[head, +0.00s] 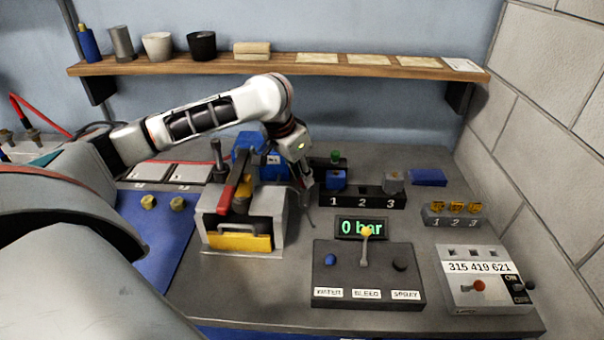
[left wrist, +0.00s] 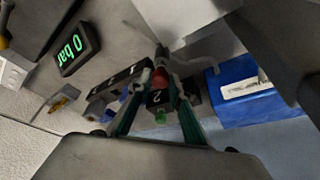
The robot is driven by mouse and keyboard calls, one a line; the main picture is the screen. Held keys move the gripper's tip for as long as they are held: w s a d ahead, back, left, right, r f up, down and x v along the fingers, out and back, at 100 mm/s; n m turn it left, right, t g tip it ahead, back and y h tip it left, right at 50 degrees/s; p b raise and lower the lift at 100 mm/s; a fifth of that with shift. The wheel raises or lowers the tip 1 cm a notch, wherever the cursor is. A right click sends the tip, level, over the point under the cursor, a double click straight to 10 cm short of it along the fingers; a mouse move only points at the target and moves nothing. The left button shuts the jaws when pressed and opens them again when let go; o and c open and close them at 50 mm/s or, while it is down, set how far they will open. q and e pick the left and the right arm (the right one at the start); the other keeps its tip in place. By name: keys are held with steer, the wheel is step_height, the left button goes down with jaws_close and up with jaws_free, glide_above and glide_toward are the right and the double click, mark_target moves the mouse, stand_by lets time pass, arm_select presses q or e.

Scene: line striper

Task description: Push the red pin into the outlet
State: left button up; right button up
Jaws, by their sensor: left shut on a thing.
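My left gripper (head: 307,197) reaches down beside the right side of the grey striper machine (head: 278,222). In the left wrist view its two fingers (left wrist: 160,84) close in on the small red pin (left wrist: 161,76), which sits between the fingertips. A grey stub (left wrist: 161,56), seemingly the outlet, lies right in front of the pin. I cannot tell whether the pin is inside it or only against it. In the head view the pin is hidden behind the fingers. My right gripper is not in view.
A control box (head: 368,285) with levers and a display (head: 361,228) reading 0 bar stand to the right. A blue labelled box (left wrist: 245,95) is near the fingers. A wooden shelf (head: 215,66) hangs above.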

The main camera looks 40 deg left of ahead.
arm_select(q)
steer(key=shift+f, duration=0.45)
steer(key=o, duration=1.4)
steer(key=v, duration=0.7)
steer(key=shift+f, duration=0.1)
stand_by(0.7)
